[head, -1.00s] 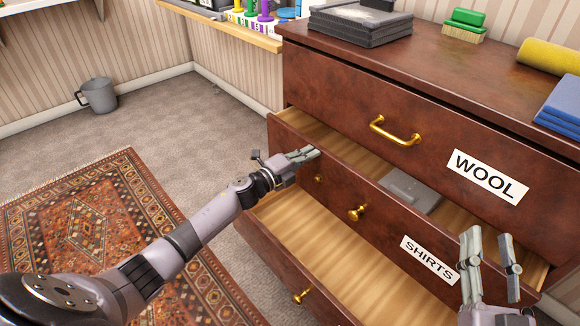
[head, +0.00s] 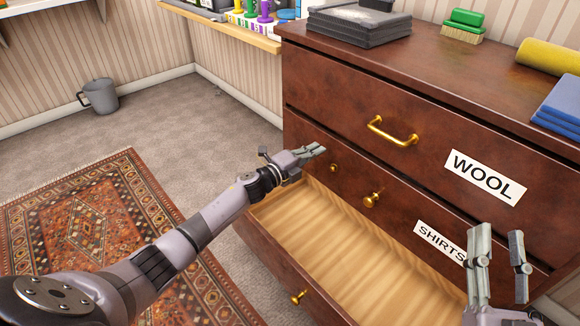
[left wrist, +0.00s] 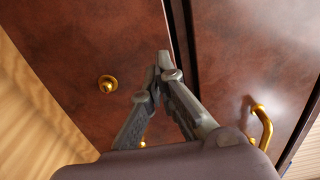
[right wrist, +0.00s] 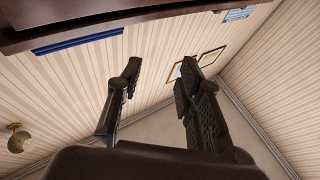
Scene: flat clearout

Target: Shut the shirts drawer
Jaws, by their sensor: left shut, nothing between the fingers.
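The shirts drawer (head: 405,215) is the dark wood middle drawer, with two brass knobs and a SHIRTS label. Its front is in line or nearly in line with the WOOL drawer above, and its inside no longer shows. My left gripper (head: 318,151) is shut and empty, with its tips at the upper left part of that front. In the left wrist view the tips lie over the shirts drawer front (left wrist: 90,45) beside the dark seam; contact is hard to tell. My right gripper (head: 501,240) is open and empty, in front of the dresser's right side.
The bottom drawer (head: 330,245) stands open and empty below. The WOOL drawer (head: 350,95) is shut, with a brass handle. Folded cloths and a green-topped brush (head: 463,24) lie on the dresser top.

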